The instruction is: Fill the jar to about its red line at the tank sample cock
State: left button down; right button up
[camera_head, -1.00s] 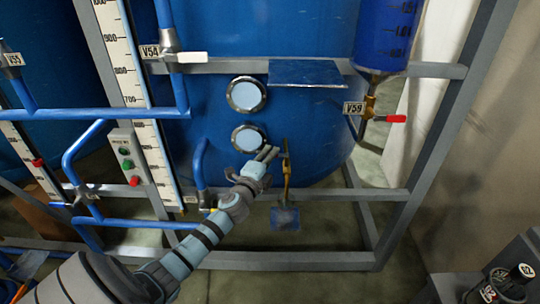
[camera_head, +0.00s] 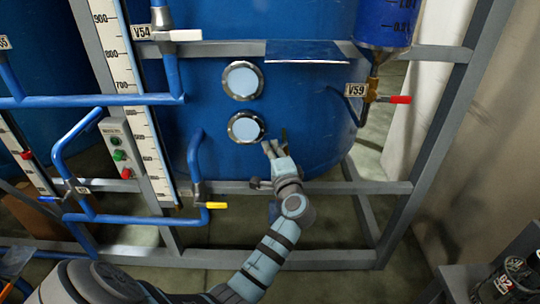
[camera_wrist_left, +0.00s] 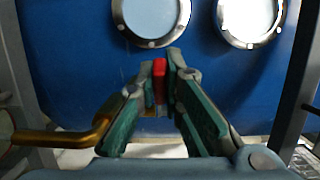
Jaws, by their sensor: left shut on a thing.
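The blue tank (camera_head: 318,110) carries two round sight glasses. My left gripper (camera_head: 275,147) is at the tank's lower front, just right of and below the lower sight glass (camera_head: 245,127). In the left wrist view its fingertips (camera_wrist_left: 161,82) are shut on a small red handle (camera_wrist_left: 159,70), which looks like the sample cock's lever. A brass pipe (camera_wrist_left: 65,137) shows left of the fingers there. In the head view my gripper and arm hide most of the cock. I cannot make out the jar or its red line. My right gripper is not in view.
A grey frame rail (camera_head: 335,188) runs below the gripper, and a flat blue plate (camera_head: 304,51) is above. Valve V59 with a red handle (camera_head: 399,99) is to the right. A blue pipe with a yellow handle (camera_head: 216,205) is to the left.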

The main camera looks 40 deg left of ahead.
pick_arm(q)
jog(key=shift+d+f, duration=0.1)
jog(key=shift+f, duration=0.1)
jog(key=shift+d+r+n+g+y+b, duration=0.2)
jog(key=shift+n+g+y+b, duration=0.45)
jog(key=shift+g, duration=0.25)
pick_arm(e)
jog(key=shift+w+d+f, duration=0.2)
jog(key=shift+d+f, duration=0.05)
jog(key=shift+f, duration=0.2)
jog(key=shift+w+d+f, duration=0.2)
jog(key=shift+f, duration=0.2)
pick_arm(q)
jog(key=c, duration=1.7)
grip_release()
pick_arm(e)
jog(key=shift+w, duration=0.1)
